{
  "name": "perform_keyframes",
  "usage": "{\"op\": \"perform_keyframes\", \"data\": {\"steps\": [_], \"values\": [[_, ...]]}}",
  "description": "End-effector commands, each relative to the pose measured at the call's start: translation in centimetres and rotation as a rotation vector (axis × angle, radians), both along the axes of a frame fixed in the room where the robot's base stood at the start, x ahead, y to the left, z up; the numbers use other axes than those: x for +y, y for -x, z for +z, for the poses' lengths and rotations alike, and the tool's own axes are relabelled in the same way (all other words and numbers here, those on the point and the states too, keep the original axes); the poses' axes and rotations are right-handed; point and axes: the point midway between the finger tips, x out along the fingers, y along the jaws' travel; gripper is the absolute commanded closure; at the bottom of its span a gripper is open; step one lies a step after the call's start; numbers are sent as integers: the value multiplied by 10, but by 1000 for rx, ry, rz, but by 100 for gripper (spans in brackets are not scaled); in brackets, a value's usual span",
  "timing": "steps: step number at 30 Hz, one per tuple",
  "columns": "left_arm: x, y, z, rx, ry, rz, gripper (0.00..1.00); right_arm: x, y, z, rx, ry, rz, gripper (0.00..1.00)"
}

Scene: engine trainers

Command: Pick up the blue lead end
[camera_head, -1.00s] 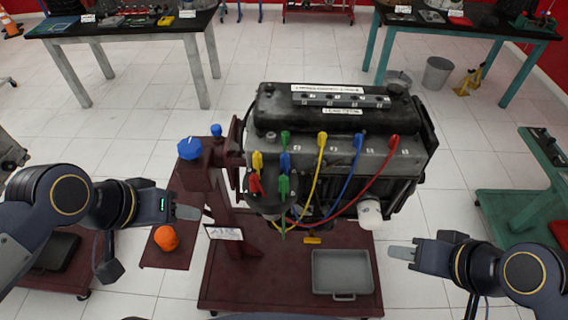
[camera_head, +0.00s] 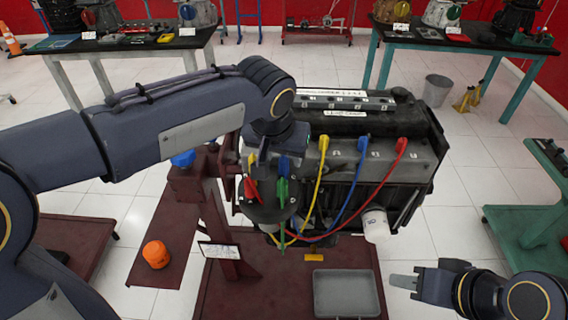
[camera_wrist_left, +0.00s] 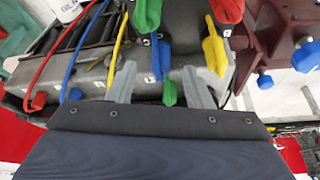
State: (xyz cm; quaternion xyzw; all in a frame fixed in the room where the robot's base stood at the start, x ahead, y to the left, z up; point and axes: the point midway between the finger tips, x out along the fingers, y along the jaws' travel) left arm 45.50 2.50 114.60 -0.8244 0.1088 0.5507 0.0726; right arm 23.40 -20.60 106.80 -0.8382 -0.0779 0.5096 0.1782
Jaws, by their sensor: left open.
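The engine (camera_head: 420,160) carries blue, yellow, red and green lead ends. One blue lead end (camera_head: 283,165) stands on the distributor at its left end; another blue lead end (camera_head: 362,144) sits on the engine's front row with a blue lead running down. My left gripper (camera_head: 268,152) is over the distributor and partly hides its lead ends. In the left wrist view its jaws (camera_wrist_left: 160,80) are open, with a blue lead end (camera_wrist_left: 166,60) and a green lead end (camera_wrist_left: 170,93) in the gap. It holds nothing visible. My right gripper (camera_head: 405,280) is at the lower right, apart from the engine.
A yellow lead end (camera_wrist_left: 212,50) and another green one (camera_wrist_left: 147,14) crowd the left jaws. A grey tray (camera_head: 346,294) lies on the dark red stand below the engine. An orange cap (camera_head: 156,254) is at the left. Open floor lies right of the engine.

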Motion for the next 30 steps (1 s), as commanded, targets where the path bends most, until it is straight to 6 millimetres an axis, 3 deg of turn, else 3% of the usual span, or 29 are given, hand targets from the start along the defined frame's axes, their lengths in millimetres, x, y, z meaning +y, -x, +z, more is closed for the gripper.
{"op": "perform_keyframes", "data": {"steps": [6, 15, 25, 30], "values": [[-3, -12, -28, 3, -2, 0, 54, 0, 0, 7, 0, 0, 0, 64], [-3, -14, -33, 0, 1, 1, 54, 0, 0, 7, 0, 0, 0, 64], [-3, -14, -33, 0, 1, 1, 97, 0, 0, 7, 0, 0, 0, 64], [-3, -14, -33, 0, 1, 1, 100, 0, 0, 7, 0, 0, 0, 64]]}}
